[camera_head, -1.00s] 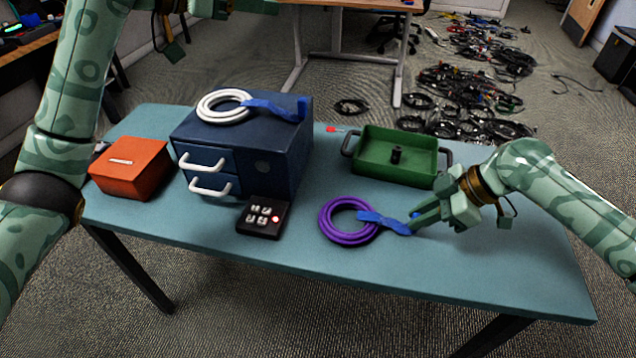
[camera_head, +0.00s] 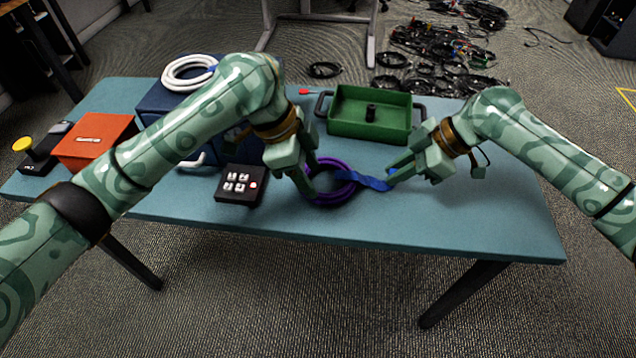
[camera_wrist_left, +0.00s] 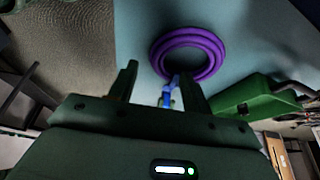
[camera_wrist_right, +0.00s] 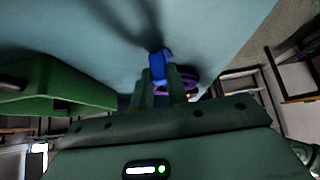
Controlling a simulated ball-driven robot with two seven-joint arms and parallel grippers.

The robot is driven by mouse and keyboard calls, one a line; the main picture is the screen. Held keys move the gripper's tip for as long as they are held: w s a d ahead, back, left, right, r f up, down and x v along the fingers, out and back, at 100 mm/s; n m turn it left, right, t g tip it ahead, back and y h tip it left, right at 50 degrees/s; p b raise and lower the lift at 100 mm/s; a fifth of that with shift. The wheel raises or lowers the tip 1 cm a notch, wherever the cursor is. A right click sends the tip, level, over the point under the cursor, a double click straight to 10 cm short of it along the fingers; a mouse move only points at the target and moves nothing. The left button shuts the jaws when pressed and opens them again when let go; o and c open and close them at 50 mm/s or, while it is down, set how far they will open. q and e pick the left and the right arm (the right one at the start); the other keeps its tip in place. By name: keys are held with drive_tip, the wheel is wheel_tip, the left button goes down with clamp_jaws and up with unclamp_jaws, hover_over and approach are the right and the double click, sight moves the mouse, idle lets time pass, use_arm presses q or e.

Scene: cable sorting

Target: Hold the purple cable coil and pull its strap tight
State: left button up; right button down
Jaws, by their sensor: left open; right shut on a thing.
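The purple cable coil (camera_head: 331,198) lies flat near the table's front edge, and it also shows in the left wrist view (camera_wrist_left: 188,36). Its blue strap (camera_head: 365,181) runs out from the coil to the right. My right gripper (camera_head: 392,180) is shut on the strap's free end, and the right wrist view shows the blue strap (camera_wrist_right: 158,66) between its fingers. My left gripper (camera_head: 312,184) is open at the coil's left side. In the head view its fingers overlap the ring; I cannot tell whether they touch it.
A green tray (camera_head: 370,138) stands behind the coil. A black button box (camera_head: 241,184) is left of it. A blue drawer cabinet (camera_head: 160,98) with a white coil (camera_head: 188,72) on top is partly hidden by my left arm. An orange box (camera_head: 95,141) stands further left.

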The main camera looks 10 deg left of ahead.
sight(322, 192)
use_arm(q)
drive_tip(key=x, duration=0.5)
drive_tip(key=shift+d+f, duration=0.1)
drive_tip(key=shift+f, duration=0.3)
clamp_jaws()
drive_tip(key=shift+w, duration=0.1)
use_arm(e)
drive_tip(key=shift+d, duration=0.75)
drive_tip(key=shift+w+d, duration=0.1)
drive_tip(key=shift+d, duration=1.05)
drive_tip(key=c, duration=1.3)
unclamp_jaws()
